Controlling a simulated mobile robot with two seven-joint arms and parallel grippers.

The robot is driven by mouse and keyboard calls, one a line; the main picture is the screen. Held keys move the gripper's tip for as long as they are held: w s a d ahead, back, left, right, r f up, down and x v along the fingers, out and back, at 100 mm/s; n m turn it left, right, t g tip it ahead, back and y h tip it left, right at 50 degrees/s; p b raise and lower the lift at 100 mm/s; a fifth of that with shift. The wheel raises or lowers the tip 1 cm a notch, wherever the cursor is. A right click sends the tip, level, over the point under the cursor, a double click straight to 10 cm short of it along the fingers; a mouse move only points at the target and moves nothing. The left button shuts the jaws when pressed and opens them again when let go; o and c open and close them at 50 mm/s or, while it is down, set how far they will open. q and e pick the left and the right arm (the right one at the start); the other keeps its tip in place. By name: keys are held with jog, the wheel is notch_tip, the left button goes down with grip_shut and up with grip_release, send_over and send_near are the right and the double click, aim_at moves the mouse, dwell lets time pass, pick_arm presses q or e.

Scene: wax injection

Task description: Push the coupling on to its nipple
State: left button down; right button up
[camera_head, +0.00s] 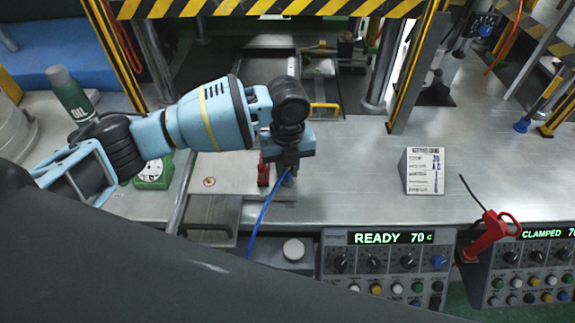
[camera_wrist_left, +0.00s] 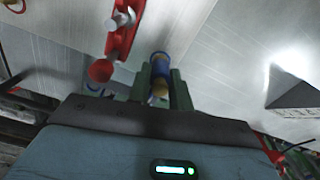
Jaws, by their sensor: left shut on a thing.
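My left gripper (camera_head: 288,168) points down over the bench beside a small red fitting (camera_head: 263,172). In the left wrist view its green fingers (camera_wrist_left: 160,76) are shut on the coupling (camera_wrist_left: 161,66), a blue cylinder with a brass-coloured part. A blue hose (camera_head: 265,210) runs from below the gripper down to the front edge. In the left wrist view the red fitting (camera_wrist_left: 124,40) lies just left of the coupling, apart from it, and carries a silver metal piece (camera_wrist_left: 121,20). I cannot tell whether that piece is the nipple, or whether the coupling touches one. My right gripper is out of view.
A control panel reading READY 70 (camera_head: 385,237) stands in front, with a second panel (camera_head: 530,232) and a red hand tool (camera_head: 487,235) at right. A printed card (camera_head: 424,171) stands on the bench. A green oil bottle (camera_head: 70,95) is at left.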

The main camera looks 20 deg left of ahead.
pick_arm(q)
jog(key=shift+f, duration=0.2)
jog(key=c, duration=1.2)
grip_release()
jog(key=shift+r, duration=0.1)
notch_tip(320, 180, up, 8)
jog(key=shift+f, duration=0.2)
